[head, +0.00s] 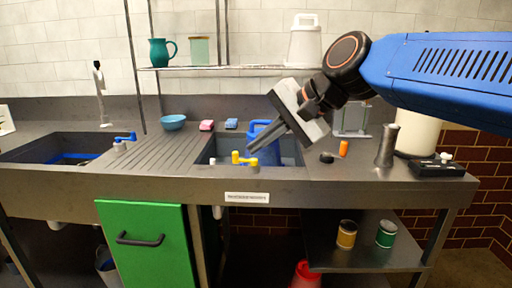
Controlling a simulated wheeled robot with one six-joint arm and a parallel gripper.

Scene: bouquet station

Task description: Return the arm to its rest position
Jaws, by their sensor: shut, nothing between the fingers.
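My gripper (252,150) is at the end of my blue arm (445,72), which reaches in from the right. Its fingers are together, empty, and point down and left. In the picture they lie in front of the right sink basin (208,155).
The steel counter (330,184) holds a blue bowl (173,122), pink sponge (207,125), orange container (344,148), metal vase (387,146) and black device (437,167). A shelf above carries a teal mug (160,52) and white pitcher (304,42). The ribbed drainboard (165,150) is clear.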

